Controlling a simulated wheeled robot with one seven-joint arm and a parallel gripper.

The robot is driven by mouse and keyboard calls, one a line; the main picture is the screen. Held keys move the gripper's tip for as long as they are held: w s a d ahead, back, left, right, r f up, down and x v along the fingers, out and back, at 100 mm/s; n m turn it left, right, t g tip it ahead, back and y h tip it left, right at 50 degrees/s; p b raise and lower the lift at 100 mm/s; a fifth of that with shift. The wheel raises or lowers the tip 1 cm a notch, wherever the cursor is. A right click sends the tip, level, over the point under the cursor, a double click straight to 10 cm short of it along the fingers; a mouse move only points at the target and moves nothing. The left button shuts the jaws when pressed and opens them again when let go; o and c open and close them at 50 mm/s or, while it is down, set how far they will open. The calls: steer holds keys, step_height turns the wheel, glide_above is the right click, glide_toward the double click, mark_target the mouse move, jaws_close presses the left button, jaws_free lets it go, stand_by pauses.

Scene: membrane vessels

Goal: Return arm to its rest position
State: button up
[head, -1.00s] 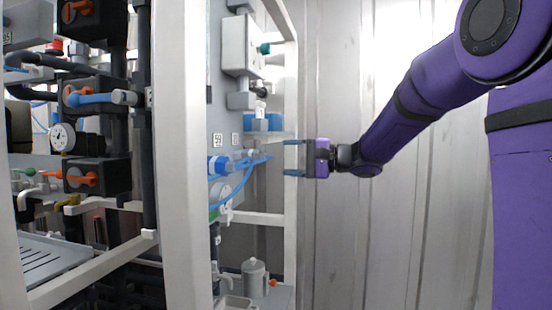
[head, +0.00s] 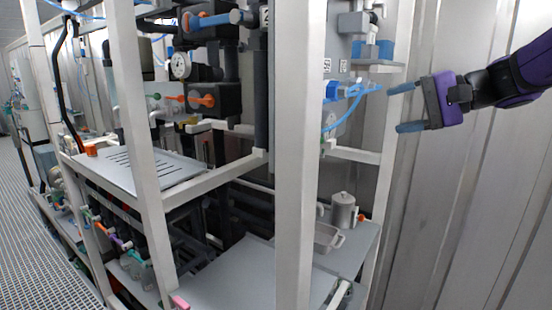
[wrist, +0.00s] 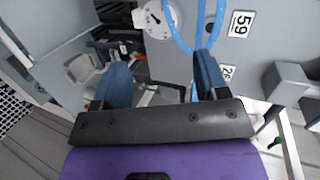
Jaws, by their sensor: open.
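My gripper (head: 405,107) is at the right of the head view, to the right of the rack's right post, in front of the grey corrugated wall. Its two blue fingers are apart, with nothing between them. In the wrist view my gripper (wrist: 160,82) points at the grey panel (wrist: 172,58) with a gauge (wrist: 158,18), blue tubes (wrist: 200,25) and a "59" label. My purple arm comes in from the right edge of the head view.
A white-framed rack (head: 300,150) fills the middle, with valves, a slotted tray (head: 140,172) and a lidded grey pot (head: 343,208) on a lower shelf. Blue tubing (head: 350,100) sticks out near my fingers. The corrugated wall (head: 450,200) is close behind my arm.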

steer(key=s+d+f+n+h, duration=0.1)
steer(key=s+f+h, duration=0.2)
steer(key=s, duration=0.4)
steer(key=s+d+f+n+h, duration=0.2)
steer(key=s+f+h, duration=0.2)
steer(key=s, duration=0.4)
steer(key=s+d+f+n+g+h, duration=0.1)
steer(key=s+f+n+h, duration=0.1)
steer(key=s+h, duration=0.3)
steer(key=s+f, duration=0.1)
steer(key=s, duration=0.2)
steer(key=shift+d+f, duration=0.3)
steer(key=shift+f, duration=0.05)
